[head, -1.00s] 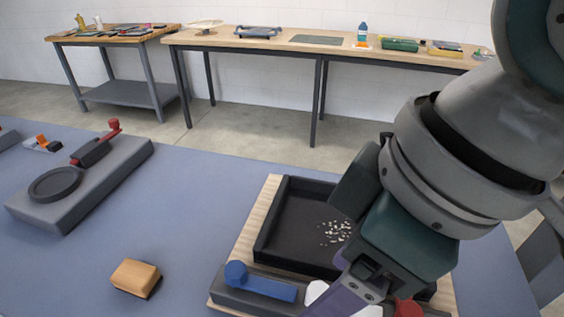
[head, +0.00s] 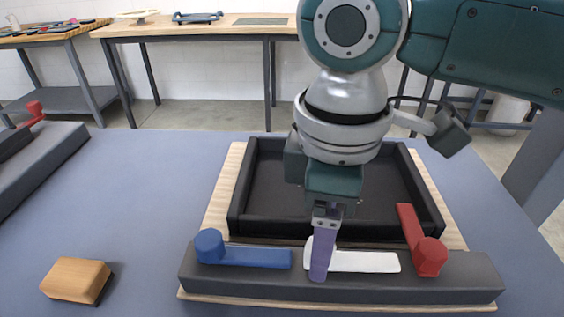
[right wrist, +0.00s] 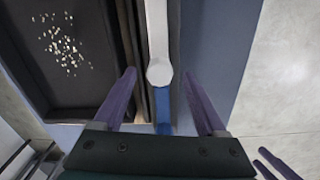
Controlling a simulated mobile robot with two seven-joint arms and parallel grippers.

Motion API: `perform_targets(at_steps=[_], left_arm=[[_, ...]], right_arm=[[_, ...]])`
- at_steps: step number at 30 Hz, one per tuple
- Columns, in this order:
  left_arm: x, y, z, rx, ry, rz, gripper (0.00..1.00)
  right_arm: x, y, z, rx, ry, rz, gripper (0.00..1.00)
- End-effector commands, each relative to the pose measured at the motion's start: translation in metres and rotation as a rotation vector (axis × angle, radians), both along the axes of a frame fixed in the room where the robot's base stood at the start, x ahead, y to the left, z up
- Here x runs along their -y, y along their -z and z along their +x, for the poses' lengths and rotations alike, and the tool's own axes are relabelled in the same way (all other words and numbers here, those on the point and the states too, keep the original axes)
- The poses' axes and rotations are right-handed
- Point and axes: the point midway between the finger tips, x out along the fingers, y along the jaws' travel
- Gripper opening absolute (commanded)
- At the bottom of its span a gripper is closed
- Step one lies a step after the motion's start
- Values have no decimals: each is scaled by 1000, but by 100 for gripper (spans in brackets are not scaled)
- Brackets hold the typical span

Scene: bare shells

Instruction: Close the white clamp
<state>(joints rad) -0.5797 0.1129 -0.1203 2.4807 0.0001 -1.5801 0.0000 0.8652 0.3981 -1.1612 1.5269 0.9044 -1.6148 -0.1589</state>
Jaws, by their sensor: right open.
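The white clamp (head: 365,262) lies lengthwise along a dark grey bar (head: 450,282) at the front of a black tray; its left end is partly hidden behind my right gripper (head: 319,274). In the right wrist view the white clamp (right wrist: 157,35) runs up the picture, its rounded knob end between the two purple fingers of my right gripper (right wrist: 159,73). The fingers are open, one on each side, with gaps to the knob. The blue clamp (head: 245,254) lies along the bar to the left. The red clamp (head: 420,240) points back across the tray's rim. My left gripper is out of view.
The black tray (head: 236,215) sits on a wooden board (head: 222,200); pale bits (right wrist: 63,43) lie inside it. A wooden block (head: 76,279) lies on the blue table at left. A grey fixture (head: 45,160) stands farther left. The table between them is clear.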

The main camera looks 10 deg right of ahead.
Motion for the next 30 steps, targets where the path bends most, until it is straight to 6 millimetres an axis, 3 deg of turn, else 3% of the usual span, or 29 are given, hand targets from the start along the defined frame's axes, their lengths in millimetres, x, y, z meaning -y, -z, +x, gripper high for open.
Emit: perform_targets(at_steps=[4, 12, 30], left_arm=[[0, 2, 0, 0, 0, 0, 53], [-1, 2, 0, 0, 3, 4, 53], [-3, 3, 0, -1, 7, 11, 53]], right_arm=[[0, 12, 0, 0, -1, 1, 74], [0, 13, 0, 1, -1, 0, 74], [0, 13, 0, 1, -1, 0, 8]])
